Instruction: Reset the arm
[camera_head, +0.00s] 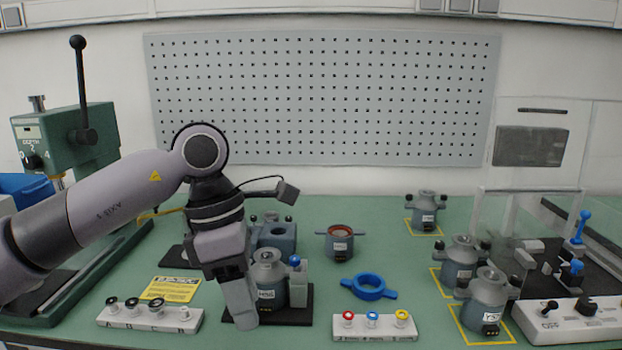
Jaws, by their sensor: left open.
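My left arm (105,205) comes in from the left and bends down at its joint. My left gripper (240,300) points down and is open, at the left side of a grey motor housing (268,278) on a black base plate (300,310). The gripper hides part of that base. I cannot tell whether a finger touches the housing. Nothing shows held in the jaws. My right gripper is not in view.
A green press (65,140) stands at the left. A blue ring (370,288) and an open housing (341,244) lie right of the gripper. White terminal blocks (150,320) (374,328) line the front. Several housings (487,300) and a clear-walled box (525,215) stand right.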

